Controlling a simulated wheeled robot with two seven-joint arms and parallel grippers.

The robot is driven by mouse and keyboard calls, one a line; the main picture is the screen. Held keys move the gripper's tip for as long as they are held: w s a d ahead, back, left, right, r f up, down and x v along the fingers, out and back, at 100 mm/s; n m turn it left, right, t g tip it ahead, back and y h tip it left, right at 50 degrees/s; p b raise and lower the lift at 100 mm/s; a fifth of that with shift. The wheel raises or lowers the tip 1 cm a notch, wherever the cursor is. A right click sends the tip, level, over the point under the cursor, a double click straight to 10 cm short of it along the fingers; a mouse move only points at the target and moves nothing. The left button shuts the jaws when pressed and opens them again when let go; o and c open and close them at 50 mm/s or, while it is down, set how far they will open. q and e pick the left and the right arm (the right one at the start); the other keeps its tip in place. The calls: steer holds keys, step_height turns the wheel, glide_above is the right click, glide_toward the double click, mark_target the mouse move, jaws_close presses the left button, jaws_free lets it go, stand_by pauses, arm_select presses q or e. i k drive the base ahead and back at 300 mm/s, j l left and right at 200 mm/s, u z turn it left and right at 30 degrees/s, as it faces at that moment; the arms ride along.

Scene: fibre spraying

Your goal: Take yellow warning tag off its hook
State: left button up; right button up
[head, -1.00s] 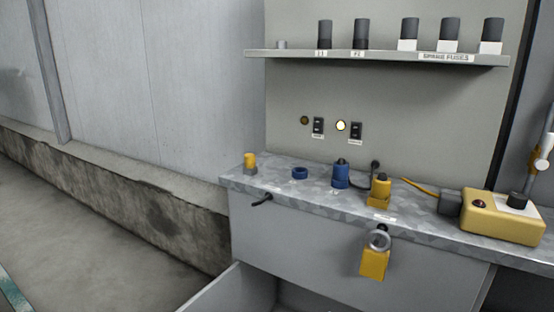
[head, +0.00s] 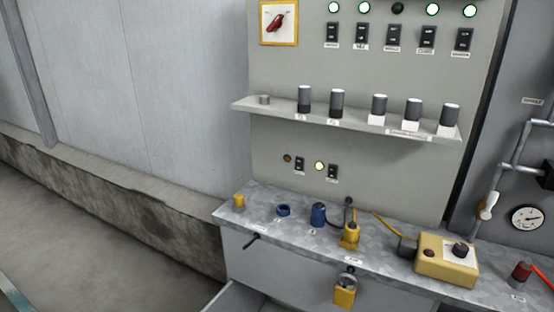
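A yellow piece with a grey ring (head: 344,292) hangs at the front face of the metal bench, near the bottom of the head view. It looks like a padlock; I cannot tell whether it is the warning tag. A small black hook or handle (head: 253,241) sticks out of the bench front to its left and holds nothing that I can see. A yellow-framed plate with a red shape (head: 279,22) is on the wall panel at the top. No other yellow tag is clear. Neither of my grippers is in view.
The bench top (head: 390,262) bears a yellow cylinder (head: 239,201), a blue ring (head: 283,210), a blue part (head: 318,215), a yellow part (head: 350,235) and a yellow control box (head: 446,262). A shelf (head: 350,126) with dark fuses juts out above. An open drawer (head: 240,298) projects below.

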mark_target(344, 298)
steer(key=l+u, duration=0.3)
steer(key=l, duration=0.15)
steer(key=k+l+u, duration=0.15)
steer(key=l+u, duration=0.15)
steer(key=k+l+u, duration=0.15)
steer(key=l+u, duration=0.2)
steer(key=k+l+u, duration=0.15)
steer(key=l+u, duration=0.15)
steer(key=l, duration=0.2)
